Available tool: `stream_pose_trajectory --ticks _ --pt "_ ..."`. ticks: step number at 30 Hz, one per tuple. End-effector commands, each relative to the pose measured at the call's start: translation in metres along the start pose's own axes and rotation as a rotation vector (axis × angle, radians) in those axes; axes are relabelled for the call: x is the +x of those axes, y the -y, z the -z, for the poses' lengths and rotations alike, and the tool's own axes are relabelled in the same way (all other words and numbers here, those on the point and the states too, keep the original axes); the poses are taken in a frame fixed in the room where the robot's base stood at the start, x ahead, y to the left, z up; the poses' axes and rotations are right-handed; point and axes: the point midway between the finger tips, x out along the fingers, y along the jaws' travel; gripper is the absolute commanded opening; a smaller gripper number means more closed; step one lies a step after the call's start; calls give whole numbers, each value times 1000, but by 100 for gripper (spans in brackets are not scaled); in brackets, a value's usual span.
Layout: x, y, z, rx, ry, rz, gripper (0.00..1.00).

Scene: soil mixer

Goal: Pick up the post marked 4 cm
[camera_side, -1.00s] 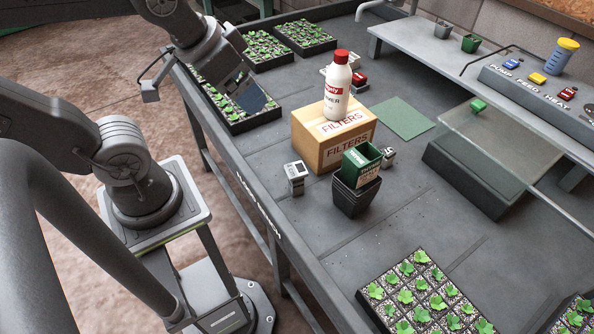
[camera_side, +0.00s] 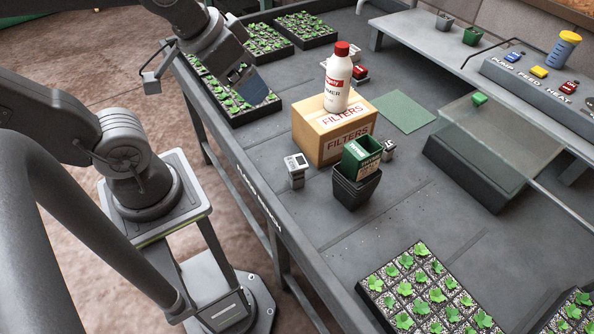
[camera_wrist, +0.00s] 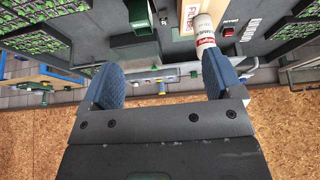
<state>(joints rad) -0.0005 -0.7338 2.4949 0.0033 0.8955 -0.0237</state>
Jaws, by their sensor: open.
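Two small grey posts with pale labelled tops stand on the bench in the side view. One post (camera_side: 296,171) is in front of the cardboard box, at its left. The other post (camera_side: 388,150) is right of the box, behind the green pot and partly hidden. Their markings are too small to read, so I cannot tell which is 4 cm. My gripper (camera_side: 252,84) is high near the seedling trays, left of and apart from both posts. In the wrist view my gripper (camera_wrist: 162,80) has its blue fingers wide apart, with nothing held between them.
A FILTERS box (camera_side: 322,143) carries a white bottle (camera_side: 337,87) with a red cap. A green pot (camera_side: 360,158) sits in dark pots (camera_side: 354,188) close by. Seedling trays (camera_side: 425,292) stand at front right and back left. The front middle of the bench is clear.

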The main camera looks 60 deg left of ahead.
Motion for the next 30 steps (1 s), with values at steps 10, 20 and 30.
stream_pose_trajectory --ticks 10,20,30 --pt "75 13 37 -476 158 104 86" --pt "189 29 43 -1014 273 291 86" --pt "253 36 26 -1288 303 411 86"
